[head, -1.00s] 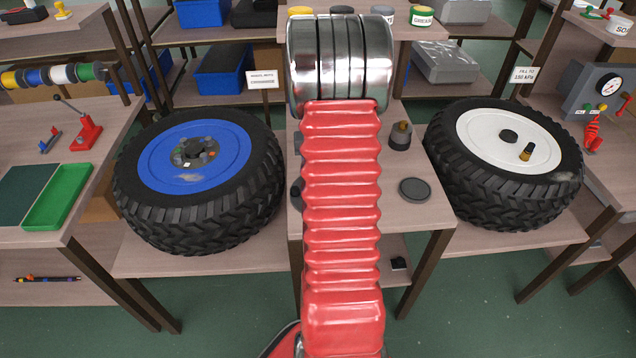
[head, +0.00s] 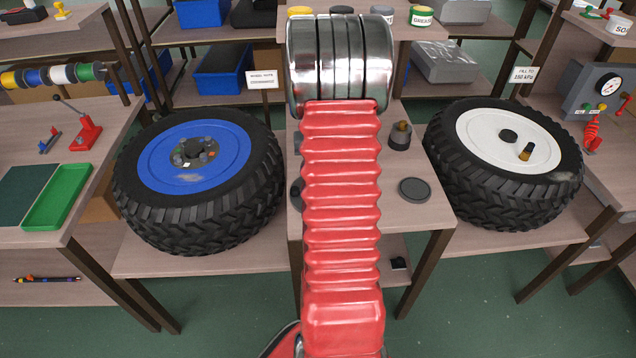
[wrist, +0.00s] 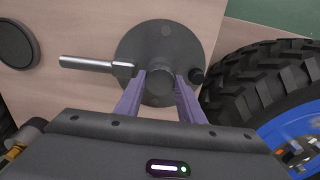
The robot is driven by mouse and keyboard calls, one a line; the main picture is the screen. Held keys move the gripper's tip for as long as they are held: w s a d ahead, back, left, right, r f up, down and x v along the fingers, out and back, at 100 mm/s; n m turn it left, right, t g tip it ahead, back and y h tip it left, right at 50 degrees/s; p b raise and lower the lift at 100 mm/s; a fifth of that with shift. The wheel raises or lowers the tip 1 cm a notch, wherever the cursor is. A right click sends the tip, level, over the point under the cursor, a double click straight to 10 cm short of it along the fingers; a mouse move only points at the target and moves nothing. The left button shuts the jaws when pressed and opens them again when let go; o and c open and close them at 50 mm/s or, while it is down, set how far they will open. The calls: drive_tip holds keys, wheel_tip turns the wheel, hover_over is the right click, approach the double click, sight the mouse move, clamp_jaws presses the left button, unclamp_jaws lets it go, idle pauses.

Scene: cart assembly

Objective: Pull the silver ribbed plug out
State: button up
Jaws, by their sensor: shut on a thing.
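In the wrist view my gripper (wrist: 163,86) has its two purple fingers on either side of a short grey round plug (wrist: 161,80) and is shut on it. Ribs on the plug cannot be made out. A silver rod (wrist: 92,64) sticks out to the left from the housing, and a small black knob (wrist: 196,76) sits at its right edge. In the head view my red arm hides the gripper, the plug and most of the housing.
A white-hubbed wheel (head: 500,190) is at the right. A dark disc (head: 414,189) and a brass-topped fitting (head: 400,136) are on the middle table.

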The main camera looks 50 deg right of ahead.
drive_tip(key=shift+r, duration=0.35)
drive_tip(key=shift+r, duration=2.35)
drive_tip(key=shift+w, duration=0.1)
